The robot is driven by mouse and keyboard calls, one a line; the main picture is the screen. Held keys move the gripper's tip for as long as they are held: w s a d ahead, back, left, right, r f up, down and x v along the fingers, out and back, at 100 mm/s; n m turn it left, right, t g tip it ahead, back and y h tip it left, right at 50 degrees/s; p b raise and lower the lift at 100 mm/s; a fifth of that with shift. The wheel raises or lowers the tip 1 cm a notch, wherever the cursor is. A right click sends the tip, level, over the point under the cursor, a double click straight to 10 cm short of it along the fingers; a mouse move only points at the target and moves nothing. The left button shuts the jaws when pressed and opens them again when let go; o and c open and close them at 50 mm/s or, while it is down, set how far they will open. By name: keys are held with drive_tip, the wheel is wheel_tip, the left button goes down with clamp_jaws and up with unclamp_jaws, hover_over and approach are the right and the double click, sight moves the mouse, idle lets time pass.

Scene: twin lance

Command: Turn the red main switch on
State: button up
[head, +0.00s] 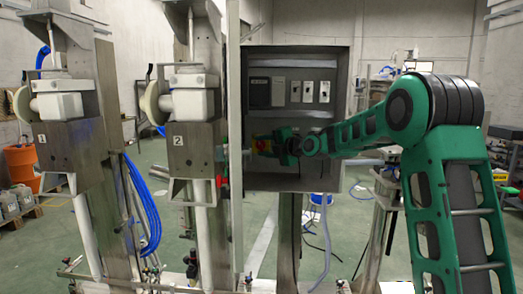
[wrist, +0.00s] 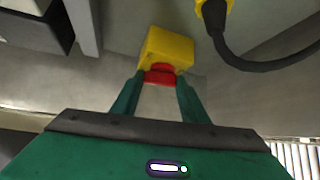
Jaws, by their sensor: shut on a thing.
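The red main switch (wrist: 160,77) sits on a yellow housing (wrist: 168,47) on the grey panel in the wrist view. My gripper (wrist: 158,88) has its two green fingers on either side of the red switch and is shut on it. In the head view my gripper (head: 272,146) reaches from the right into the lower part of the open cabinet. The yellow housing shows there as a small patch beside the fingers, and the switch itself is mostly hidden. The exact turn of the switch cannot be told.
The grey cabinet (head: 342,60) holds a row of breakers and switches (head: 308,91) above my gripper. Its open door edge (head: 234,120) stands at the left. A black cable (wrist: 240,62) hangs from a yellow connector (wrist: 212,12). Two metal lance stands are left of the cabinet.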

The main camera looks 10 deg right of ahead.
drive_tip(key=shift+f, duration=0.15)
drive_tip(key=shift+f+m+t+y, duration=0.35)
drive_tip(key=shift+m+t+y, duration=0.25)
drive_tip(key=shift+m+t, duration=0.35)
drive_tip(key=shift+f+m+t+y, duration=0.2)
drive_tip(key=shift+m+t+y, duration=0.1)
drive_tip(key=shift+m+t, duration=0.7)
drive_tip(key=m+t, duration=0.2)
drive_tip(key=m, duration=0.1)
drive_tip(key=m+t, duration=0.1)
drive_tip(key=m, duration=0.1)
drive_tip(key=shift+a+f, duration=0.15)
drive_tip(key=shift+f, duration=0.1)
drive_tip(key=shift+m+t+h, duration=0.65)
drive_tip(key=shift+m+h, duration=0.05)
drive_tip(key=shift+m, duration=0.05)
drive_tip(key=shift+r+m, duration=0.1)
drive_tip(key=shift+m, duration=0.2)
drive_tip(key=o, duration=1.1)
drive_tip(key=shift+w, duration=0.1)
drive_tip(key=shift+c, duration=0.2)
drive_tip(key=shift+r, duration=0.1)
